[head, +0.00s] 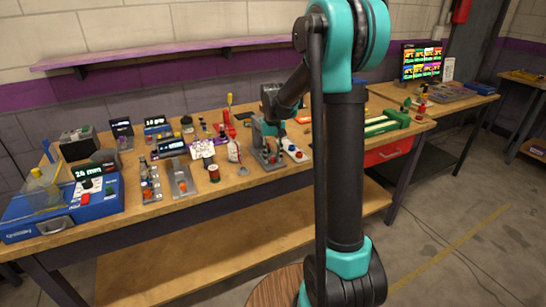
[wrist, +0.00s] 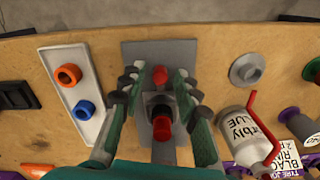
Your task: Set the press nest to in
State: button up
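The press has a grey base plate (wrist: 178,50) in the wrist view, and its grey body also shows in the head view (head: 266,158). A red knob (wrist: 160,75) sits on the plate, and a dark block with a red cap (wrist: 161,123) stands nearer the camera. I cannot tell which part is the nest or how far in it is. My gripper (wrist: 159,82) is open above the press, one finger on each side of these red parts, with gaps visible.
A white tray (wrist: 77,120) with an orange and a blue ring lies left of the press in the wrist view. A glue bottle (wrist: 240,133) with a red part and a grey round piece (wrist: 246,70) lie right. The bench (head: 215,200) is crowded left of the press.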

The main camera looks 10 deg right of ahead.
aim_at(273, 158)
jog(key=shift+r, duration=0.1)
notch_tip(273, 158, up, 12)
dwell(0.7)
